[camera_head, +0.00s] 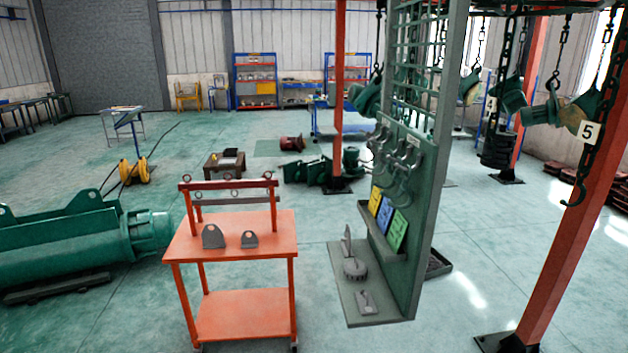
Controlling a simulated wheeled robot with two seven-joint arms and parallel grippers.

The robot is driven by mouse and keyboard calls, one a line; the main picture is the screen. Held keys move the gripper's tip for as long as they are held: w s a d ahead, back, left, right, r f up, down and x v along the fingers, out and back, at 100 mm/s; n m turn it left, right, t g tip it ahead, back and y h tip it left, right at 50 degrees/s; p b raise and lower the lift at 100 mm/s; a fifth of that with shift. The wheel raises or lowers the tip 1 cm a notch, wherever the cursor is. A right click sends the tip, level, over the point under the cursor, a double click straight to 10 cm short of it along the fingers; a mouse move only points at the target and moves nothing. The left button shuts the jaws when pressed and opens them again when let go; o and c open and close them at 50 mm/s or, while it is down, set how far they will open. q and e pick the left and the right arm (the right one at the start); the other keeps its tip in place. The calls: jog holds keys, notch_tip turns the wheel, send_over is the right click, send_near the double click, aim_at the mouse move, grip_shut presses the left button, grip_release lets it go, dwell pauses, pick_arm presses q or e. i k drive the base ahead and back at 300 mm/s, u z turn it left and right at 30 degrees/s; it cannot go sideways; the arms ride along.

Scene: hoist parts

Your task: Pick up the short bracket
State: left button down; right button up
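Two dark grey brackets stand on the top of an orange cart (270,220). The right one is the smaller and shorter bracket (249,240), with a hole near its rounded top. The left one is a taller bracket (213,237), also with a hole. They stand apart from each other, near the middle of the cart top. Neither of my grippers shows in the head view.
A rack with bars and rings (230,194) rises at the cart's back edge. A green panel (425,225) with hooks and a base shelf stands to the right. A green hoist drum (70,250) lies to the left. An orange post (560,240) stands far right.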

aim_at(251, 242)
jog(key=u, duration=0.3)
jog(key=i, duration=1.95)
jog(key=u, duration=0.6)
